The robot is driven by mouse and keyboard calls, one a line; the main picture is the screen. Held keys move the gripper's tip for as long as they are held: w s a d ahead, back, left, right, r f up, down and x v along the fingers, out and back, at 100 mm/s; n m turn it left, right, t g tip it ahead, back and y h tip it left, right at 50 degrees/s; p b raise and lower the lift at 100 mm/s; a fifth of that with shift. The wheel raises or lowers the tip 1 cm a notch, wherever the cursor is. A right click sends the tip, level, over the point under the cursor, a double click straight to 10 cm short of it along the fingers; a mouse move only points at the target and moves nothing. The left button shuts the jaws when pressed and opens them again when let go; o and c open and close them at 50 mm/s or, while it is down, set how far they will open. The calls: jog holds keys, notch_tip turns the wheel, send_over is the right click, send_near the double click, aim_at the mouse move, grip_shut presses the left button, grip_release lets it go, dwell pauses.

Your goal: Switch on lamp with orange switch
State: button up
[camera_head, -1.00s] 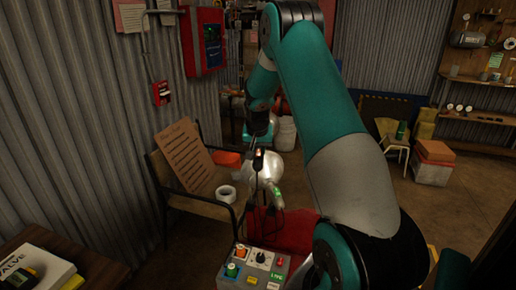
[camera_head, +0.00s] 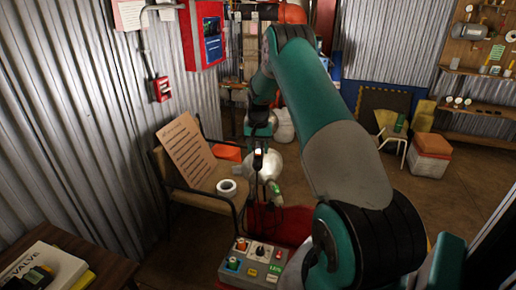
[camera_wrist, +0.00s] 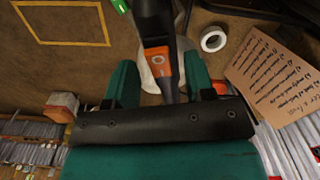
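A dark lamp body with an orange switch (camera_wrist: 159,61) shows in the wrist view, just ahead of my gripper (camera_wrist: 162,82). Its narrow end reaches between my two green fingers, with a gap on each side. My gripper is open. In the head view my gripper (camera_head: 260,130) points down over the dark, upright lamp piece (camera_head: 258,160), which has a small pale and orange patch. I cannot tell whether a finger touches the switch.
A chair (camera_head: 192,195) with a cardboard sign (camera_head: 186,150) and a white tape roll (camera_head: 227,188) stands at left. A control box (camera_head: 253,262) with knobs sits at the front. A red cabinet (camera_head: 204,35) is on the wall.

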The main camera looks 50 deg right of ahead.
aim_at(258, 151)
notch_tip(258, 151, up, 17)
jog(key=b, duration=0.1)
jog(key=shift+r+b, duration=0.2)
jog(key=shift+b, duration=0.15)
dwell(0.6)
jog(key=s+a+r+n, duration=0.1)
jog(key=a+r+n, duration=0.15)
jog(key=a, duration=0.65)
jog(key=s+a+r+n+t+y, duration=0.1)
jog(key=s+a+n, duration=0.15)
jog(key=a, duration=0.65)
jog(key=a+r+n, duration=0.2)
jog(key=a+n, duration=0.1)
jog(key=a, duration=0.6)
jog(key=s+a+f+n+y, duration=0.1)
jog(key=s+a+n, duration=0.3)
jog(key=s+a, duration=0.6)
jog(key=s+a+f+n+g+y, duration=0.1)
jog(key=s+a+n+y, duration=0.1)
jog(key=s+a+n, duration=0.3)
jog(key=s+a, duration=0.4)
jog(key=s, duration=0.5)
jog(key=shift+s+a+f+n, duration=0.15)
jog(key=shift+s+a+n, duration=0.15)
jog(key=shift+a, duration=0.05)
dwell(0.4)
